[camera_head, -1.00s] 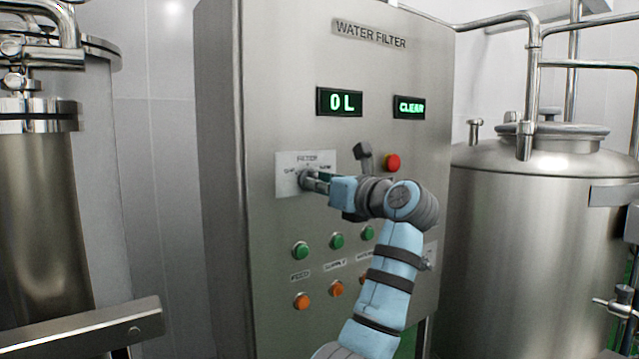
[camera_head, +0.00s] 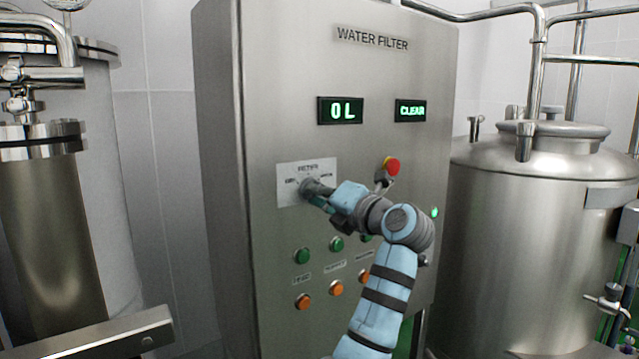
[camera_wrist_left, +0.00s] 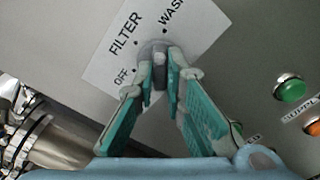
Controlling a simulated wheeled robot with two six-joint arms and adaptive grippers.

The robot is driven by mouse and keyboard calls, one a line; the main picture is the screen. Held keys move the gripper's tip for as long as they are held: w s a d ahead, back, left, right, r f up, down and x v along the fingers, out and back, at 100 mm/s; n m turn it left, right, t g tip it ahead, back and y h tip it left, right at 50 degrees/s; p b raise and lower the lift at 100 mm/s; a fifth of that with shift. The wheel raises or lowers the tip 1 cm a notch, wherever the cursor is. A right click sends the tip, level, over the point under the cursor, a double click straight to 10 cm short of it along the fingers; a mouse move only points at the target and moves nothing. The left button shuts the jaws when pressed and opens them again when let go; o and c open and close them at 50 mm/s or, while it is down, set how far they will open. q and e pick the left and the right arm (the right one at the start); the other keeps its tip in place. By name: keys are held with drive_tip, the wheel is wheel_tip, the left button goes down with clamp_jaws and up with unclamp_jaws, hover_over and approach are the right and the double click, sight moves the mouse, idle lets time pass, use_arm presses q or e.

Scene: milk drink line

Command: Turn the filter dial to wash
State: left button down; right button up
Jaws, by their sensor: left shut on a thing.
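The filter dial (camera_wrist_left: 158,52) is a grey round knob with a raised grip bar, on a white plate (camera_wrist_left: 100,68) marked OFF, FILTER and WASH. My left gripper (camera_wrist_left: 160,78) is shut on the grip bar, with one green-padded finger on each side. In the wrist view the bar runs nearly upright, with WASH to the upper right and OFF to the lower left. The fingers hide part of the dial, so I cannot tell which mark it points to. In the head view my left gripper (camera_head: 316,191) reaches the plate (camera_head: 290,190) from the right. My right gripper is out of view.
Green buttons (camera_head: 302,256) and orange buttons (camera_head: 302,301) are below the dial. Steel tanks stand on both sides.

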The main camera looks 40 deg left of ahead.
use_arm(q)
drive_tip(key=shift+r+m+p, duration=0.1)
drive_tip(key=shift+m+p, duration=0.55)
drive_tip(key=shift+m, duration=0.25)
drive_tip(key=c, duration=1.7)
unclamp_jaws()
drive_tip(key=shift+o, duration=0.2)
drive_tip(key=v, duration=1.2)
drive_tip(key=shift+a, duration=0.1)
